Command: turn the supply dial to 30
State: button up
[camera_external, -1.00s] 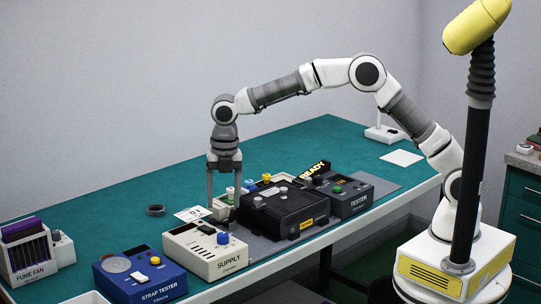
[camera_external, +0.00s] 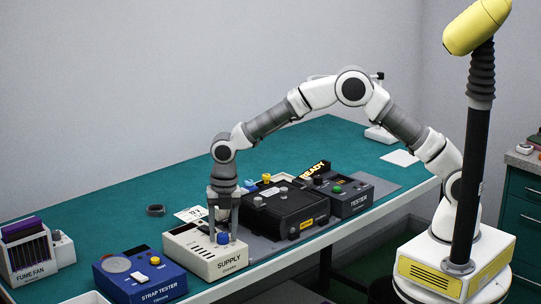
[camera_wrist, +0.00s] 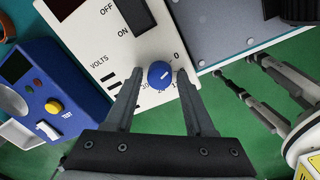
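The supply box (camera_external: 197,262) is a white unit labelled SUPPLY near the front edge of the bench. Its blue dial (camera_external: 223,239) also shows in the wrist view (camera_wrist: 160,75), with a pale pointer mark and printed numbers around it; a 0 is legible at upper right, the others are partly hidden. My gripper (camera_external: 223,235) points down over the supply box. In the wrist view its fingers (camera_wrist: 157,82) are apart, one on each side of the dial, with gaps between them and the dial. The OFF/ON switch (camera_wrist: 134,14) lies beyond the dial.
A blue strap tester (camera_external: 142,279) stands left of the supply box. A black unit (camera_external: 283,207) on a grey mat and a dark tester (camera_external: 347,196) stand to the right. A white card (camera_external: 190,214) lies behind the supply box. The rear of the bench is mostly clear.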

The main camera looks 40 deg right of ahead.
grip_shut()
